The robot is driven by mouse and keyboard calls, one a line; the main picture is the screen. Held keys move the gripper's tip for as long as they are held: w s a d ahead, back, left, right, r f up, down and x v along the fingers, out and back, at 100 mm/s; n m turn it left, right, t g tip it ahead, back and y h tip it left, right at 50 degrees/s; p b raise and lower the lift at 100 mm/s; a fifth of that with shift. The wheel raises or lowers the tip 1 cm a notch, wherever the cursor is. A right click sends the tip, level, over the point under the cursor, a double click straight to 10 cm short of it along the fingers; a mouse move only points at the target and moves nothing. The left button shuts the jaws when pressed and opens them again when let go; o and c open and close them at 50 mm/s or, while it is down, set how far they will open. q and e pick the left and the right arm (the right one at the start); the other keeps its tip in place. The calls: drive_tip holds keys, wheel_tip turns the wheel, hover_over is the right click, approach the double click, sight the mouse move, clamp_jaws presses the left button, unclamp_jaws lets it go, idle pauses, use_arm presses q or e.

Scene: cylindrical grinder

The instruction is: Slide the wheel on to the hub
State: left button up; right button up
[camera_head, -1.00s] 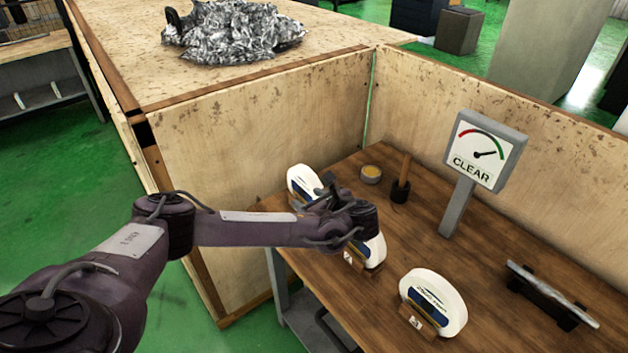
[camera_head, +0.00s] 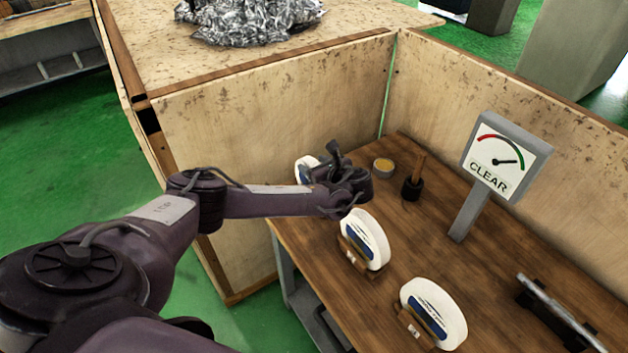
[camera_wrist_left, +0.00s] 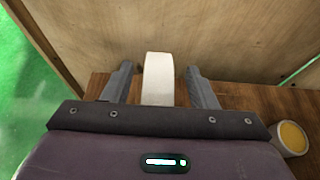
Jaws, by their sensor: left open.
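Three white wheels with blue labels stand on edge on the wooden table: a far one (camera_head: 305,170), a middle one (camera_head: 365,240) and a near one (camera_head: 434,312). My left gripper (camera_head: 335,158) is at the far wheel and hides much of it. In the left wrist view, its two fingers (camera_wrist_left: 158,75) are spread wide, one on each side of a white wheel's rim (camera_wrist_left: 158,80), with gaps on both sides. The middle and near wheels sit in small brown holders. I cannot make out a hub in these frames. My right gripper is not in view.
Wooden panels (camera_head: 270,130) rise behind the table (camera_head: 330,290). A yellow-topped tin (camera_head: 383,167), a brush-like tool in a dark pot (camera_head: 412,185), a CLEAR gauge sign (camera_head: 500,160) and a bar on a black stand (camera_head: 555,312) stand farther right. The table's centre is clear.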

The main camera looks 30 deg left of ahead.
use_arm(q)
drive_tip(key=shift+a+f, duration=0.1)
drive_tip(key=shift+a, duration=0.2)
drive_tip(key=shift+c, duration=0.4)
drive_tip(key=c, duration=0.7)
clamp_jaws()
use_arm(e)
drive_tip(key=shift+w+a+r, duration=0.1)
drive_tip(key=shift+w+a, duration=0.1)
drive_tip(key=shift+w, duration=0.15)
use_arm(q)
drive_tip(key=shift+w, duration=0.15)
